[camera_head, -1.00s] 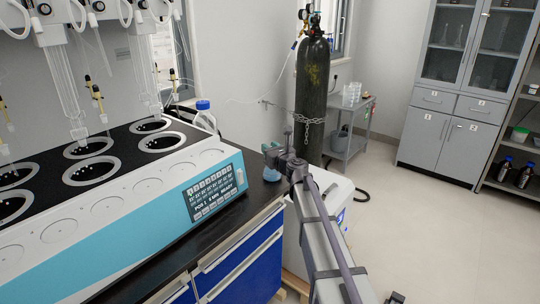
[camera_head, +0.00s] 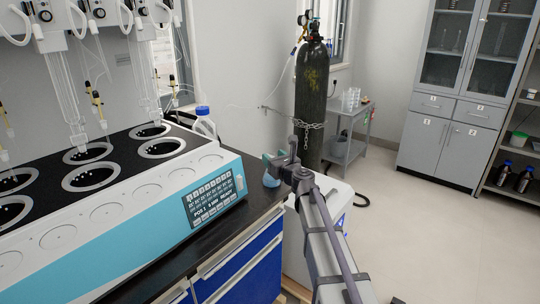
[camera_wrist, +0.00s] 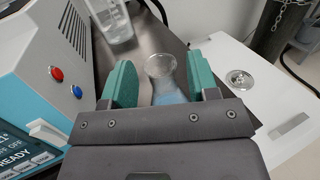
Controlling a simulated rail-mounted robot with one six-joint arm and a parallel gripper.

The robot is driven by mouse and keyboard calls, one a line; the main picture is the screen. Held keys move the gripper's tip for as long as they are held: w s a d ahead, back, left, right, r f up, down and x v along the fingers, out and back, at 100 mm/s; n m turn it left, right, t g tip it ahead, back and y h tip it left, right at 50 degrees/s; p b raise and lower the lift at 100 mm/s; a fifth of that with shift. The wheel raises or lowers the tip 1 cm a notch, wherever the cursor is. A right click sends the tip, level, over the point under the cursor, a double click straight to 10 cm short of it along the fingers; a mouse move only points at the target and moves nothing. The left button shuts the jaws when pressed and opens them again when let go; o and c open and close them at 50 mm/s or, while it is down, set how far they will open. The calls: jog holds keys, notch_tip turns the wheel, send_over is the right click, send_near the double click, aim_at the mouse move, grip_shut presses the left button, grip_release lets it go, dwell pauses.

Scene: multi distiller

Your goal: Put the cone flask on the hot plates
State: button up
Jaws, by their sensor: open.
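The cone flask (camera_wrist: 168,88) is clear glass with blue liquid and stands on the dark bench top. In the wrist view its round mouth shows between the two green fingers of my gripper (camera_wrist: 160,82), which are apart with space on both sides. Its base is hidden behind the gripper body. In the head view the flask (camera_head: 271,180) shows just below my gripper (camera_head: 274,162) at the bench's right end. The hot plates (camera_head: 92,176) are round, dark, ringed openings in the top of the blue and white distiller, left of the flask.
Glass tubes hang over the distiller (camera_head: 160,225). A blue-capped bottle (camera_head: 205,122) stands behind it, and also shows in the wrist view (camera_wrist: 110,22). A white box (camera_wrist: 250,75) is right of the bench. A chained gas cylinder (camera_head: 311,95) stands behind.

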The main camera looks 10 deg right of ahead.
jog(key=v, duration=0.9)
jog(key=s+a+f+n+g+y, duration=0.2)
jog(key=s+a+f+n+g, duration=1)
jog(key=n, duration=0.8)
jog(key=s+d+f+n+g+h, duration=0.2)
jog(key=s+n+h, duration=0.1)
jog(key=s+n, duration=0.3)
jog(key=s+d+f+n+g+h, duration=0.3)
jog(key=s+n, duration=0.3)
jog(key=s, duration=0.4)
jog(key=shift+s+d+n+h, duration=0.15)
jog(key=shift+s+n+h, duration=0.05)
jog(key=shift+n+h, duration=0.25)
jog(key=shift+o, duration=0.4)
jog(key=shift+w, duration=0.1)
